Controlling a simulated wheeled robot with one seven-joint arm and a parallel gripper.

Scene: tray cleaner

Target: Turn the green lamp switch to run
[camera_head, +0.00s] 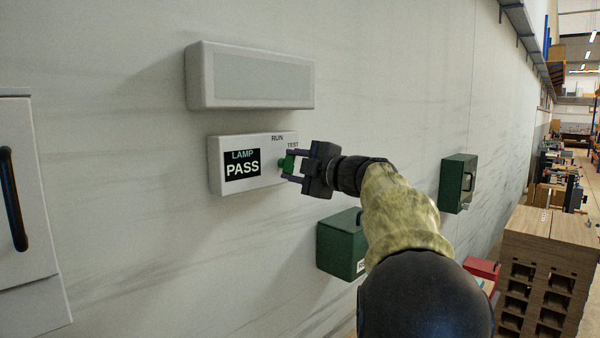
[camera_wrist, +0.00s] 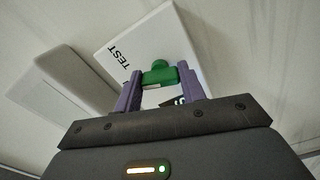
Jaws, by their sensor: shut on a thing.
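The green lamp switch (camera_head: 286,163) sits at the right end of a white wall box (camera_head: 215,165) in the head view. The box has a black display reading LAMP PASS and the printed words RUN and TEST near the switch. My gripper (camera_head: 290,166) is at the switch, its two fingers on either side of the green knob. In the wrist view the green switch (camera_wrist: 158,73) lies between the purple fingers of my gripper (camera_wrist: 160,80), which are shut on it. TEST is printed beside it. The exact angle of the knob is hard to tell.
A long white lamp housing (camera_head: 250,78) is mounted above the box. A green box (camera_head: 342,245) is on the wall below my arm, another (camera_head: 458,182) farther right. A white cabinet (camera_head: 30,200) with a black handle is at the left. Wooden shelving (camera_head: 545,270) stands at the right.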

